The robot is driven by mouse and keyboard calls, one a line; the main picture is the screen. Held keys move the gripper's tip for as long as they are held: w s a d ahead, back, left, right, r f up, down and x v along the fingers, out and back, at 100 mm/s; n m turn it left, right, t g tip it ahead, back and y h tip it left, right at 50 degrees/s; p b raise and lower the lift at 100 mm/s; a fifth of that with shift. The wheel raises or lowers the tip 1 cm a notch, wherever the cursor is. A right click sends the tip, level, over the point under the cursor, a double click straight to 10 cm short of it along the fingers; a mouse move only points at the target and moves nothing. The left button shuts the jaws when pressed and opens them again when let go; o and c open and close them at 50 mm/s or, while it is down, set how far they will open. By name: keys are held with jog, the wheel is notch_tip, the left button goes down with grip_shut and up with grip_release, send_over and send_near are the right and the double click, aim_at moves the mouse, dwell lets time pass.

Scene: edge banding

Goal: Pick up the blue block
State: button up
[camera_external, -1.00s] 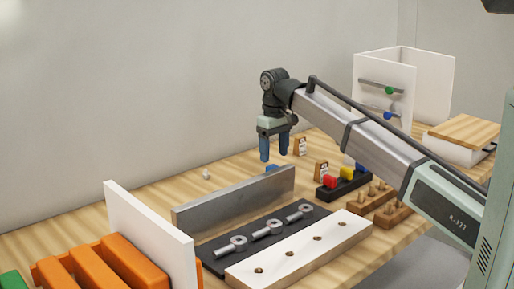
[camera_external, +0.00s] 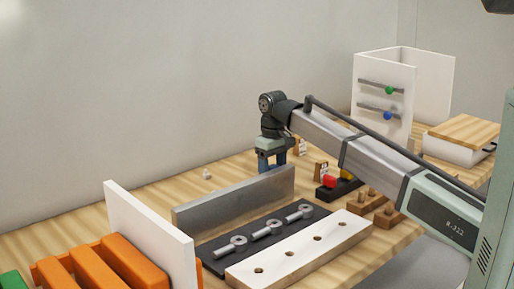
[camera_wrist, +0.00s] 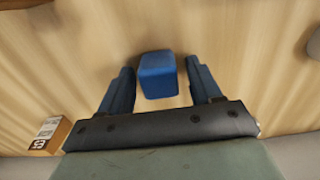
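The blue block (camera_wrist: 157,75) lies on the wooden table between my gripper's two blue fingers in the wrist view. A gap shows between the block and each finger. My gripper (camera_wrist: 160,88) is open. It points down, and in the external view my gripper (camera_external: 271,168) is low behind the grey metal plate. The plate hides the fingertips there, and the blue block cannot be made out in that view.
The upright grey metal plate (camera_external: 235,199) stands in front of my gripper. Behind it to the right are small labelled tan blocks (camera_external: 321,171). A black holder (camera_external: 334,189) carries coloured blocks at right. Bare table lies to the left.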

jog(key=c, duration=0.9)
